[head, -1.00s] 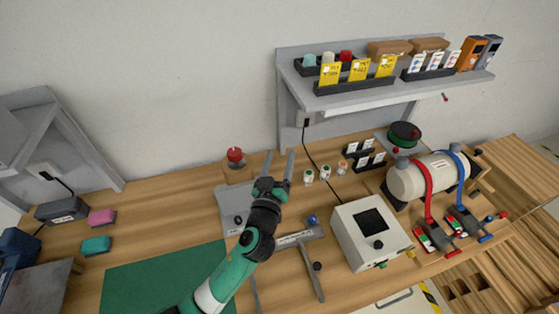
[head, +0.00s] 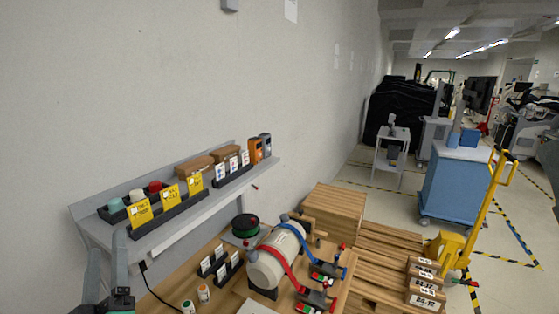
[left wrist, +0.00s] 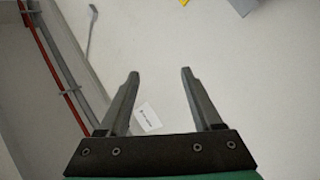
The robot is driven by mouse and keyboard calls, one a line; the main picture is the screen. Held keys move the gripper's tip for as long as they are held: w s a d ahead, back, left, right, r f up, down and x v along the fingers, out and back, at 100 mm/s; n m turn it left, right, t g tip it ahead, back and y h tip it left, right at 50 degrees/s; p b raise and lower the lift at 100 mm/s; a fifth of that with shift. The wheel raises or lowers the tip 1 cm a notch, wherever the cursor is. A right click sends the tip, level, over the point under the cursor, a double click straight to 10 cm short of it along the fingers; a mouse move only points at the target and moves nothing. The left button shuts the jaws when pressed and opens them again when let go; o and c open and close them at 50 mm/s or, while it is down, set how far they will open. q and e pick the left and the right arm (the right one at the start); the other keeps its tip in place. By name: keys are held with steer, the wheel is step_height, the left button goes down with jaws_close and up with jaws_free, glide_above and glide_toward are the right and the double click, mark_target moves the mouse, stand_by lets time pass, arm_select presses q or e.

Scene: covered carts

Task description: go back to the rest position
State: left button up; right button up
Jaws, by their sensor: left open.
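My left gripper (head: 106,268) is at the lower left of the head view, its two fingers pointing up, in front of the wall shelf's left end. The left wrist view shows its fingers (left wrist: 160,72) apart with nothing between them. Beyond them is a pale wall with a small white label (left wrist: 150,116). My right gripper is not in view.
A wall shelf (head: 205,213) holds yellow cards, cups, boxes and handheld devices. Below it, the bench carries a white tank (head: 275,262) with red and blue straps and a green spool (head: 245,226). A pallet stack, blue cart (head: 452,185) and yellow pallet jack (head: 445,247) stand right.

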arm_select(q)
steer(key=s+d+r+m+t+h, duration=0.3)
steer(key=s+d+r+m+h, duration=0.1)
steer(key=r, duration=0.3)
steer(key=s+d+r+m+t+h, duration=0.3)
steer(key=s+d+r+m+h, duration=0.15)
steer(key=r, duration=0.35)
steer(key=s+d+r+m+t+h, duration=0.2)
steer(key=s+d+r+m+h, duration=0.25)
steer(key=r, duration=0.25)
step_height(320, 180, up, 20)
steer(key=m+h+p, duration=0.1)
steer(key=m+p, duration=0.1)
steer(key=p, duration=1.8)
steer(key=shift+w+d+r+p, duration=0.15)
steer(key=shift+w+p, duration=0.1)
steer(key=shift+p, duration=0.15)
steer(key=shift+c, duration=0.3)
